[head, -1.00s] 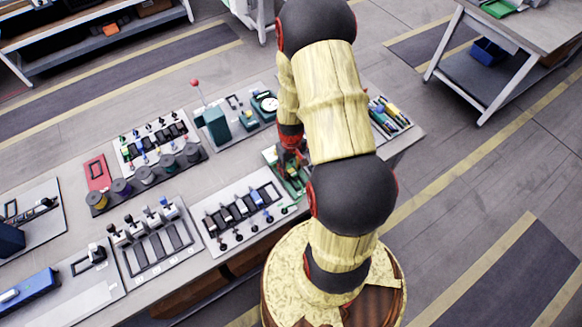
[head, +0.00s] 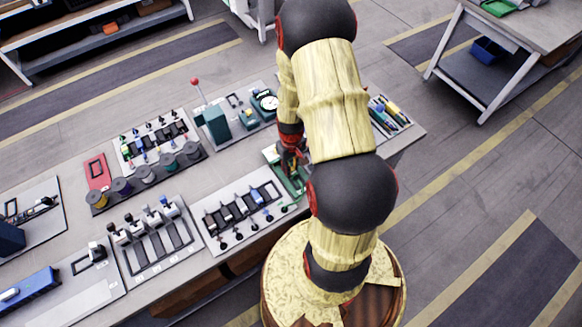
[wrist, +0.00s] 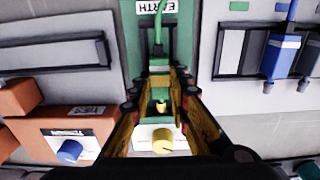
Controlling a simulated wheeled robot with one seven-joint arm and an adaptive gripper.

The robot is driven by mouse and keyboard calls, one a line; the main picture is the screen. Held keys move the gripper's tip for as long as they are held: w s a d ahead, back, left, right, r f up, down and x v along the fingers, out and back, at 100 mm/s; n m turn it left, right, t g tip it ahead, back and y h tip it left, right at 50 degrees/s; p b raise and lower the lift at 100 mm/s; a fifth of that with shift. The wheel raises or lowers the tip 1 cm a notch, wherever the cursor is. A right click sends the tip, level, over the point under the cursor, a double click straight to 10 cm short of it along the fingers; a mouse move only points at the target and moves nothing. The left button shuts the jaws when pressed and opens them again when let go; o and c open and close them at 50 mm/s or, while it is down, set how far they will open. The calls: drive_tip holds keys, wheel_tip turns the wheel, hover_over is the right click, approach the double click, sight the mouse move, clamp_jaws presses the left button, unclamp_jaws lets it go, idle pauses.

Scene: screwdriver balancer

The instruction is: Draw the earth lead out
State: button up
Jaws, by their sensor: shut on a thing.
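The green earth panel (wrist: 135,38) with a white EARTH label (wrist: 155,6) is at the top middle of the wrist view. The green earth lead (wrist: 158,22) runs down across it to a plug between my fingertips. My gripper (wrist: 160,72) is shut on the end of this lead; the fingers hide most of the plug, so I cannot tell whether it is seated. Below the fingertips, a white block with a yellow knob (wrist: 164,146) shows between the fingers. In the head view my gripper (head: 291,158) is low over the green panel (head: 291,184), partly hidden by my arm.
In the wrist view a blue plug (wrist: 281,55) stands in a grey panel to the right. An orange block with a blue knob (wrist: 70,150) is at the lower left. In the head view a tray of pens (head: 388,115) and a plug rack (head: 240,208) flank the green panel.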

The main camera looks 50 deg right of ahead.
clamp_jaws()
drive_tip(key=shift+s, duration=0.2)
drive_tip(key=shift+s+a, duration=0.1)
drive_tip(key=shift+s, duration=0.25)
drive_tip(key=shift+s+a, duration=0.2)
drive_tip(key=shift+s, duration=0.55)
drive_tip(key=o, duration=0.7)
unclamp_jaws()
drive_tip(key=shift+r, duration=0.15)
wheel_tip(320, 180, up, 12)
